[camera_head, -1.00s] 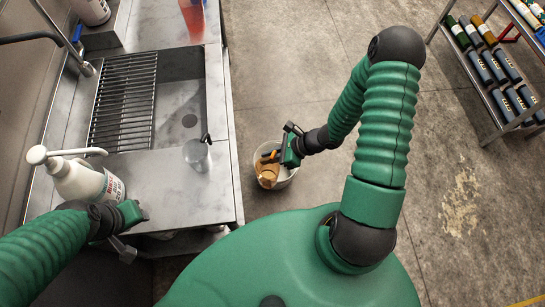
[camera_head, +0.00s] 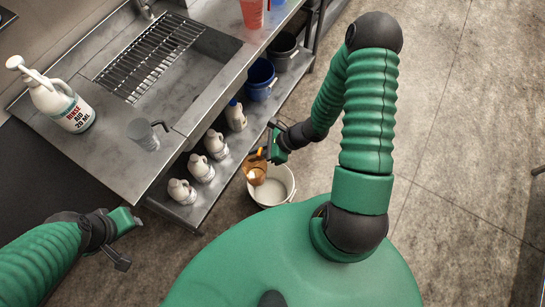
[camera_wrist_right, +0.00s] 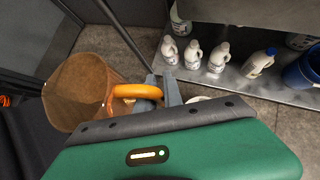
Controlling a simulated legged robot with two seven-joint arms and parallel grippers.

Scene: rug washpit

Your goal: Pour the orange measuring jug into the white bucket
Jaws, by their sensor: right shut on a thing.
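The orange, see-through measuring jug (camera_head: 257,174) is held at the back left part of the white bucket (camera_head: 288,180), in the head view. My right gripper (camera_head: 267,153) is shut on the jug's handle; the orange handle (camera_wrist_right: 126,91) shows at the jaws in the right wrist view, with the jug body (camera_wrist_right: 75,92) to its left. A pale patch shows in the jug; I cannot tell how much it holds or its exact tilt. The bucket stands on the floor, its pale inside partly visible.
A steel sink bench (camera_head: 90,150) stands at the left, with a rinse aid bottle (camera_head: 60,100) and a grey jug (camera_head: 143,134) on top. Its lower shelf (camera_head: 222,175) holds several white bottles and a blue bucket (camera_head: 261,80).

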